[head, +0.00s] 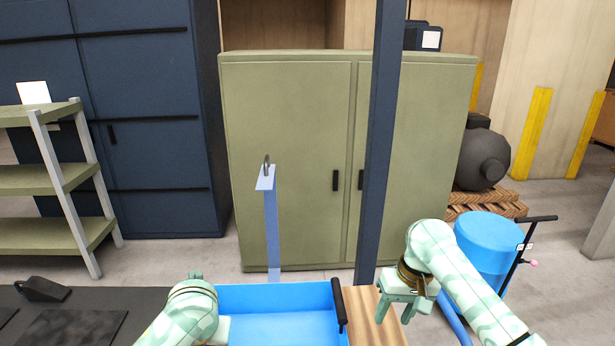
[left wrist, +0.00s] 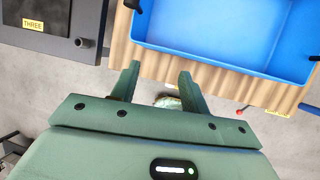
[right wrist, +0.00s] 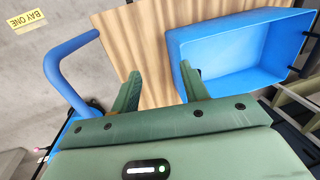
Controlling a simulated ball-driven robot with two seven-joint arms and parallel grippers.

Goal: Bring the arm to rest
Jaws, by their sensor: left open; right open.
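My right gripper (head: 396,308) hangs beside the wooden bench top (head: 376,320), to the right of the blue bin. In the right wrist view it is open (right wrist: 160,74) and empty, with the wooden top and the bin beyond its fingers. My left arm is at the lower left of the head view, left of the blue bin (head: 280,298), its gripper mostly hidden by the wrist. In the left wrist view my left gripper (left wrist: 158,76) is open and empty, with the wooden edge and the bin (left wrist: 225,35) beyond it.
A blue barrel (head: 488,250) with a black-handled bar stands right of my right arm. A dark post (head: 380,140) rises behind the bench, before the green cabinet (head: 295,150). A blue stand with a hook (head: 270,220) is behind the bin. A dark surface (head: 70,310) lies left.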

